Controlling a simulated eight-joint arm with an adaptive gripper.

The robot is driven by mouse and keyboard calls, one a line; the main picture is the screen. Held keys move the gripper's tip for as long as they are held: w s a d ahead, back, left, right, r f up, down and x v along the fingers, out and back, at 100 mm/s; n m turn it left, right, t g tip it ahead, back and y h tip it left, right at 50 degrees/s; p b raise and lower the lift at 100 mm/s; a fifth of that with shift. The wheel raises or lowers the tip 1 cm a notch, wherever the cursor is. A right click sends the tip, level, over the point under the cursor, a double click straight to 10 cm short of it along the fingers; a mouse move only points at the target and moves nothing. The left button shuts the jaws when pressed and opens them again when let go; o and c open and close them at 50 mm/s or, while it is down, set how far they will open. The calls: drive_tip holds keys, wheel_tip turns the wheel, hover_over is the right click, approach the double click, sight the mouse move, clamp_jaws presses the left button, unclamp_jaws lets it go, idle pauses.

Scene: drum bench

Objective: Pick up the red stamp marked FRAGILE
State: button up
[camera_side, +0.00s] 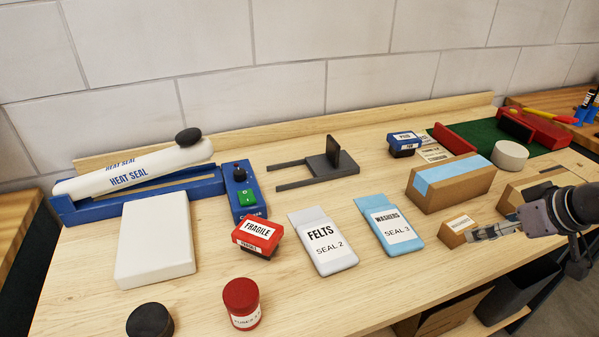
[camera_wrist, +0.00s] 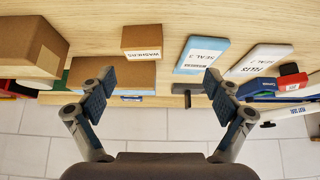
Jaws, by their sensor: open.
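The red stamp marked FRAGILE (camera_side: 257,237) stands upright on the wooden bench in the side view, left of the white FELTS bag. In the wrist view, a red block at the right edge (camera_wrist: 291,80) appears to be this stamp, with its label not readable. My gripper (camera_wrist: 158,98) is open and empty in the wrist view. In the side view my gripper (camera_side: 490,233) is at the right side of the bench, well apart from the stamp, beside a small cardboard box.
The FELTS bag (camera_side: 323,241) and blue WASHERS bag (camera_side: 387,228) lie between my gripper and the stamp. A small box (camera_side: 458,231) and a larger taped box (camera_side: 450,184) stand near my gripper. A red jar (camera_side: 241,303), white block (camera_side: 155,245) and blue heat sealer (camera_side: 140,190) surround the stamp.

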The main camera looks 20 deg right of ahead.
drive_tip(key=w+a+r+n+g+y, duration=0.1)
drive_tip(key=w+a+r+n, duration=0.1)
drive_tip(key=w+a+r, duration=0.3)
drive_tip(key=n+g+y, duration=0.2)
drive_tip(key=n+g, duration=0.1)
drive_tip(key=n, duration=0.4)
approach(262, 231)
wheel_tip(262, 231, down, 2)
drive_tip(key=shift+w+a+f, duration=0.15)
drive_tip(key=shift+a+f, duration=0.2)
drive_tip(key=shift+a, duration=0.05)
drive_tip(key=shift+x, duration=5)
drive_tip(key=shift+w, duration=0.2)
drive_tip(key=shift+r, duration=0.1)
drive_tip(key=c, duration=1.4)
